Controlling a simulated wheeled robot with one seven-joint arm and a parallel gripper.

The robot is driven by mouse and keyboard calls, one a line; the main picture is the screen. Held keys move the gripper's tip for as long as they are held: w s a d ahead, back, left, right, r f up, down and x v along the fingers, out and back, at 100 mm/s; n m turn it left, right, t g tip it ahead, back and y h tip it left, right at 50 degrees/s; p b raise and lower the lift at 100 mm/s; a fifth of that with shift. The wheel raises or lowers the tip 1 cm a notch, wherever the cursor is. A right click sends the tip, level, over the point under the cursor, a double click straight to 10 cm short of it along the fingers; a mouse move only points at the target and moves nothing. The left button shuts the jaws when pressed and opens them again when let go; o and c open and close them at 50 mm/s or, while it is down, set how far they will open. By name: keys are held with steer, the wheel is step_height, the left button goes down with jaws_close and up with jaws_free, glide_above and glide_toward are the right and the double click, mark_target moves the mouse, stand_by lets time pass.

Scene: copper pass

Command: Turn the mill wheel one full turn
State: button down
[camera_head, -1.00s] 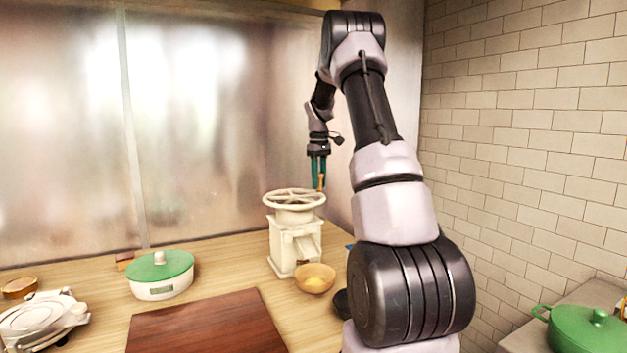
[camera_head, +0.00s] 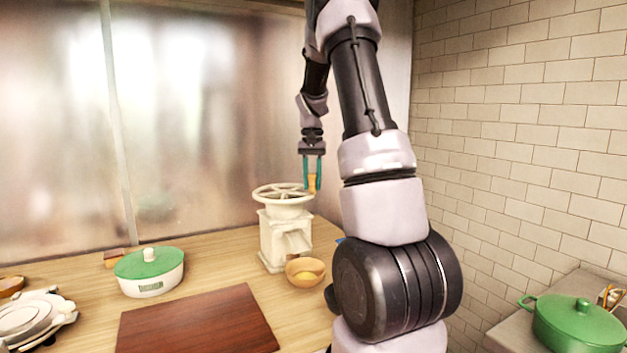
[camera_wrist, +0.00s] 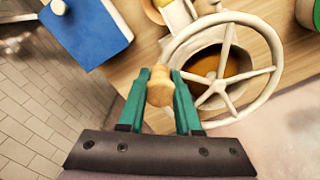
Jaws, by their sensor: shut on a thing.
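The cream mill (camera_head: 284,238) stands on the wooden counter with its spoked wheel (camera_head: 283,190) lying flat on top. A small wooden knob (camera_head: 312,182) stands up at the wheel's right rim. My gripper (camera_head: 312,172) points down with its teal fingers on either side of the knob. In the wrist view my gripper (camera_wrist: 160,98) is shut on the knob (camera_wrist: 160,86), at the left edge of the wheel (camera_wrist: 222,70). Orange-brown contents show in the hopper beneath the spokes. A wooden bowl (camera_head: 305,272) with something yellow in it sits at the mill's foot.
A white scale with a green top (camera_head: 149,270) and a dark red board (camera_head: 197,325) lie left and in front of the mill. A blue object (camera_wrist: 88,30) is close by in the wrist view. A green pot (camera_head: 579,322) stands far right.

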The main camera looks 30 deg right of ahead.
steer(key=s+a+m, duration=0.1)
steer(key=m, duration=0.1)
steer(key=a+m, duration=0.1)
steer(key=shift+s+a+m, duration=0.35)
steer(key=shift+s+m, duration=0.05)
steer(key=shift+s+a+m, duration=0.15)
steer(key=shift+a+m, duration=0.35)
steer(key=shift+m, duration=0.1)
steer(key=shift+s+a+m, duration=0.15)
steer(key=shift+a+m, duration=0.3)
steer(key=shift+m, duration=0.15)
steer(key=shift+a+m, duration=0.45)
steer(key=shift+m, duration=0.15)
steer(key=shift+a, duration=0.6)
steer(key=c, duration=0.6)
jaws_free()
